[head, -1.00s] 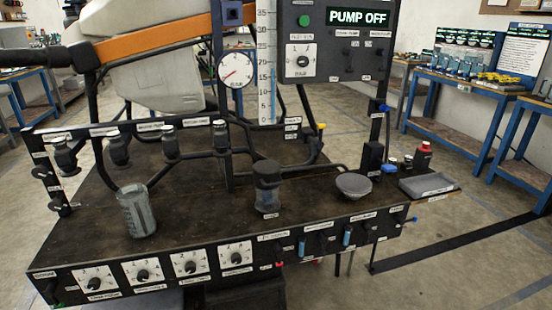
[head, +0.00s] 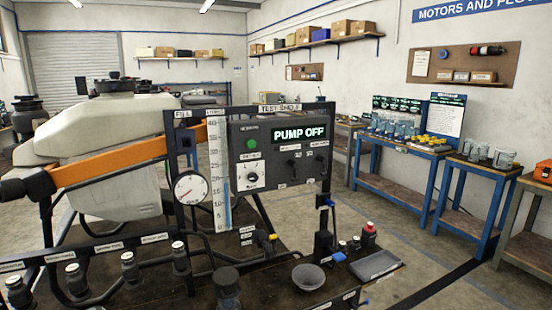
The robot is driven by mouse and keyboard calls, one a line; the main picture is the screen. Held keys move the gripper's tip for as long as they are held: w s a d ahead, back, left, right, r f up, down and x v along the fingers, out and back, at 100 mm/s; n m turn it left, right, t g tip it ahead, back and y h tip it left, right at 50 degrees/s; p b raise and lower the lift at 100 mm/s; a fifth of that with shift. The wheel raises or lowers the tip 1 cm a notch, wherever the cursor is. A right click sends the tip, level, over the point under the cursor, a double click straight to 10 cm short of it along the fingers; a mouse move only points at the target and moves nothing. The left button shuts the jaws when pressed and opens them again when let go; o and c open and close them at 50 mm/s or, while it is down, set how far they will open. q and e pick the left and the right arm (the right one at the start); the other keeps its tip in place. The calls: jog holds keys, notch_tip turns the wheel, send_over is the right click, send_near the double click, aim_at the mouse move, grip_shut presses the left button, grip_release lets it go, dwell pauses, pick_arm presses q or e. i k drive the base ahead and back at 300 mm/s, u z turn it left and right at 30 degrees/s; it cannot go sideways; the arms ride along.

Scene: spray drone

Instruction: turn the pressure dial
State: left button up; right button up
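The dark control box (head: 280,150) hangs on the test stand's frame, with a lit "PUMP OFF" display (head: 299,133). A dial knob (head: 252,178) on a white plate sits at the box's lower left; its label is too small to read. A round white gauge (head: 190,188) with a red needle is mounted left of the box. A green button (head: 251,144) and small black switches (head: 295,168) are also on the box. Neither of my grippers is in view. The bench's front face is mostly cut off below the picture.
A grey bowl (head: 308,277), a dark-lidded jar (head: 227,287) and a grey tray (head: 376,264) are on the bench. A white tank (head: 95,150) and an orange bar (head: 125,158) fill the left. Blue workbenches (head: 400,190) stand behind on the right, with open floor between.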

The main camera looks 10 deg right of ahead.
aim_at(253, 177)
jog(key=z, duration=1.8)
jog(key=i, duration=2.6)
jog(key=u, duration=2.55)
jog(key=i, duration=0.25)
jog(key=z, duration=0.15)
